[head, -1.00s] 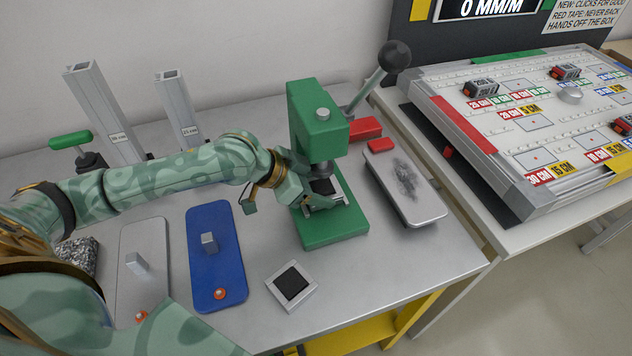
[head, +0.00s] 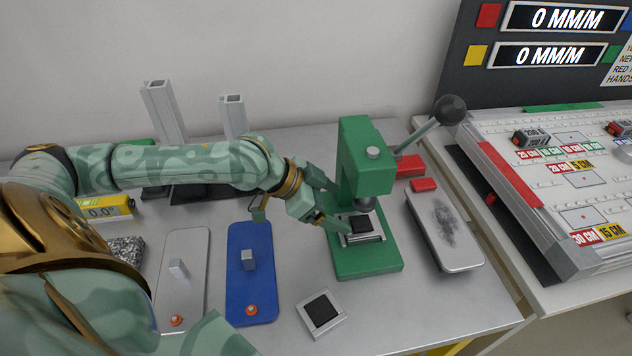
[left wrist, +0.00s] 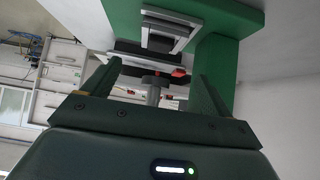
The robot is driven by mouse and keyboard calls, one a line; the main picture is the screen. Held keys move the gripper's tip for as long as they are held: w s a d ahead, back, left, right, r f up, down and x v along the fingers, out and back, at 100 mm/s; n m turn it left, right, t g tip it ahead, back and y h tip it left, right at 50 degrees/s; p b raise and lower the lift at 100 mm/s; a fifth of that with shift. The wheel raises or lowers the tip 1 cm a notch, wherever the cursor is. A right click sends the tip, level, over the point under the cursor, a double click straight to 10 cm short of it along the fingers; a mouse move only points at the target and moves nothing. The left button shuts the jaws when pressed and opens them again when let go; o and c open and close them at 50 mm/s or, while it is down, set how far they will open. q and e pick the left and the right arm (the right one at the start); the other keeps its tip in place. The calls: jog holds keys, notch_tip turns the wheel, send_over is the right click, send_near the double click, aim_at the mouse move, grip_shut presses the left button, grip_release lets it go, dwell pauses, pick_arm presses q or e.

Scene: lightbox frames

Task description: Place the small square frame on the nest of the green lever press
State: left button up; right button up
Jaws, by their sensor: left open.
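The green lever press (head: 362,165) stands upright mid-table with its lever raised at the back right. On its nest, under the ram, lies a silver square frame (head: 365,240) around a black square. It also shows in the left wrist view (left wrist: 172,20), flat over the green base and beyond my fingertips. Whether it sits fully down I cannot tell. Another silver-rimmed square with a black middle (head: 311,323) lies on the table in front of the press. My left gripper (head: 337,211) is open and empty, just left of the nest. My right gripper is not visible.
A blue plate (head: 237,290) and a grey plate (head: 190,250), each with a small block, lie left of the press. A smudged silver tray (head: 470,258) and red blocks (head: 410,167) are at its right. Two upright metal posts (head: 163,110) stand behind.

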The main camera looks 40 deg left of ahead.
pick_arm(q)
jog(key=shift+p+v, duration=0.5)
jog(key=shift+v, duration=1.85)
